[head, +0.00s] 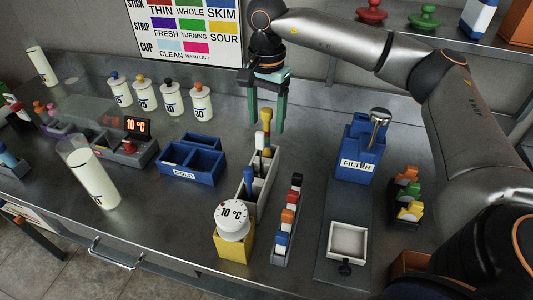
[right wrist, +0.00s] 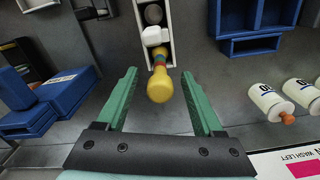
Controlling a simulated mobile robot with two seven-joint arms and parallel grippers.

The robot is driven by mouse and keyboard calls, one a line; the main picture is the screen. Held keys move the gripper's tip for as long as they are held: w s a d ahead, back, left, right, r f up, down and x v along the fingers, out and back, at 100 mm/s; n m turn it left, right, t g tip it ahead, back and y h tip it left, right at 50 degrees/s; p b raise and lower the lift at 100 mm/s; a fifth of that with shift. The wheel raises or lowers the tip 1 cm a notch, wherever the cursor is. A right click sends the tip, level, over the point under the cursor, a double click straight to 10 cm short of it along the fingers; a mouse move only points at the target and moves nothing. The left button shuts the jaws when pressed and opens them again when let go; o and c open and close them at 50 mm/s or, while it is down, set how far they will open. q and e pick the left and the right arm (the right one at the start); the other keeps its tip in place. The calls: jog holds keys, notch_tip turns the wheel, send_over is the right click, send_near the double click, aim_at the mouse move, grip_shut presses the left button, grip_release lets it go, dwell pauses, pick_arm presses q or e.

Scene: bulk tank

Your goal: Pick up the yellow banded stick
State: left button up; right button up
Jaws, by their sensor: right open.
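The yellow banded stick (head: 265,121) stands in the far end of a pale narrow rack (head: 265,184). In the right wrist view its rounded yellow head (right wrist: 160,87) points toward me, with coloured bands (right wrist: 160,56) behind it. My right gripper (head: 267,123) comes down from above, open and empty. In the right wrist view, the green fingers (right wrist: 159,74) lie to either side of the stick's head, with gaps on both sides. I cannot tell the exact height of the fingertips against the stick. The stick's lower part is hidden in the rack. My left gripper is not in view.
Nearby are a blue COLD bin (head: 190,178), a blue FILTER box (head: 356,160), a dial thermometer (head: 232,215) and a coloured block row (head: 287,222). Several white bottles (head: 172,97) stand left.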

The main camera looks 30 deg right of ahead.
jog(key=shift+c, duration=0.4)
grip_shut()
dwell(0.9)
